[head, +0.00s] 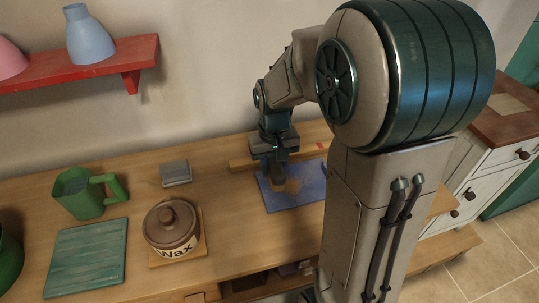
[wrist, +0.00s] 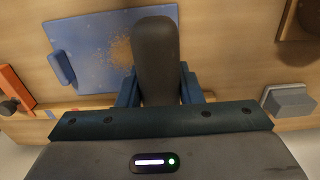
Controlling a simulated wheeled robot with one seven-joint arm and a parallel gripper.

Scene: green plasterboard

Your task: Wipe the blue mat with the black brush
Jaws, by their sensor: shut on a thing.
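The blue mat (head: 308,196) lies flat on the wooden worktop below my gripper, and it also shows at upper left in the wrist view (wrist: 85,35). Brown crumbs (head: 293,186) are scattered on it, close to the brush. My gripper (head: 274,166) points down over the mat's left part in the head view. It is shut on the black brush (wrist: 156,55), whose dark rounded body stands out between the blue fingers in the wrist view. The brush's lower end is hard to make out, so I cannot tell whether it touches the mat. My arm hides the mat's right side in the head view.
A small blue block (wrist: 62,68) sits at the mat's edge. A grey block (head: 175,172), lidded wax pot (head: 172,226), green jug (head: 88,195) and green board (head: 85,258) stand left. A wooden strip (head: 240,165) runs behind the mat. A red shelf (head: 75,68) hangs above.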

